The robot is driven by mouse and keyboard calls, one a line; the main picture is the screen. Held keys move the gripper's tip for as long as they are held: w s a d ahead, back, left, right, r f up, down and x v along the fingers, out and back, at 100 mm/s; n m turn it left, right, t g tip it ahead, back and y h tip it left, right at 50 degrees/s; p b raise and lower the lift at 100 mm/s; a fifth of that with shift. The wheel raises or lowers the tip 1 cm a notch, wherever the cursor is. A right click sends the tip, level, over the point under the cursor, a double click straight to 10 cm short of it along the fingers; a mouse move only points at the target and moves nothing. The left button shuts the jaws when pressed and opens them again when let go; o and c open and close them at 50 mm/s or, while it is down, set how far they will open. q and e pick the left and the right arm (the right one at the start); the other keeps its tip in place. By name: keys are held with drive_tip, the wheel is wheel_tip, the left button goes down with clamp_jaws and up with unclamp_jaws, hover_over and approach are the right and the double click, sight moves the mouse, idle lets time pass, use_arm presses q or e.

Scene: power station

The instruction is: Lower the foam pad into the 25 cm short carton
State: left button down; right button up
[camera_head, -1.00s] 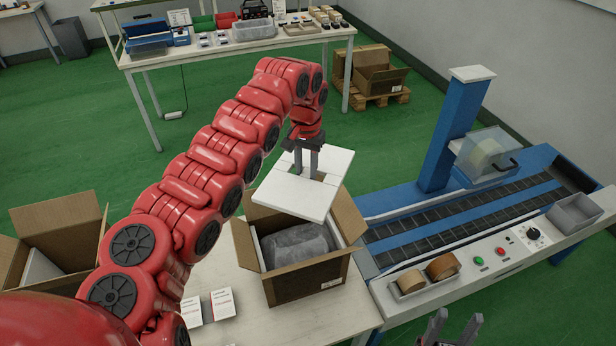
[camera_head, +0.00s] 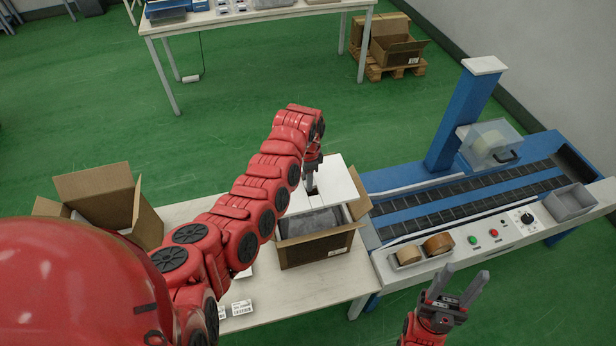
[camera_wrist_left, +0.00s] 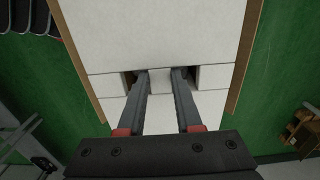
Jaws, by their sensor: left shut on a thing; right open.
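The white foam pad (camera_head: 338,182) is held by my left gripper (camera_head: 312,192) over the opening of the open brown carton (camera_head: 315,250). In the left wrist view, both fingers (camera_wrist_left: 160,74) sit in the slots of the pad (camera_wrist_left: 150,35), shut on the strip between them. Brown carton edges (camera_wrist_left: 244,65) show along both sides. A dark grey item (camera_head: 312,223) in the carton shows below the pad's front edge. The pad hides the carton's back part; I cannot tell whether any edge touches it. My right gripper (camera_head: 460,287) is open and empty, right of the table.
Another open carton (camera_head: 110,200) stands at the table's left, partly behind my arm. A blue conveyor machine (camera_head: 450,205) with tape rolls (camera_head: 425,248) borders the table's right. Small printed boxes (camera_head: 242,307) lie near the front edge, partly hidden by my arm.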

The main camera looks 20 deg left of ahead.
use_arm(q)
wheel_tip(320, 180, down, 15)
drive_tip(key=b, duration=1.1)
drive_tip(key=shift+w+f, duration=0.1)
drive_tip(key=shift+f, duration=0.1)
drive_tip(key=c, duration=0.5)
unclamp_jaws()
wheel_tip(320, 180, up, 12)
drive_tip(key=p, duration=1)
drive_tip(key=shift+p, duration=0.3)
wheel_tip(320, 180, up, 8)
drive_tip(key=p, duration=0.6)
wheel_tip(320, 180, up, 2)
drive_tip(key=shift+r, duration=0.1)
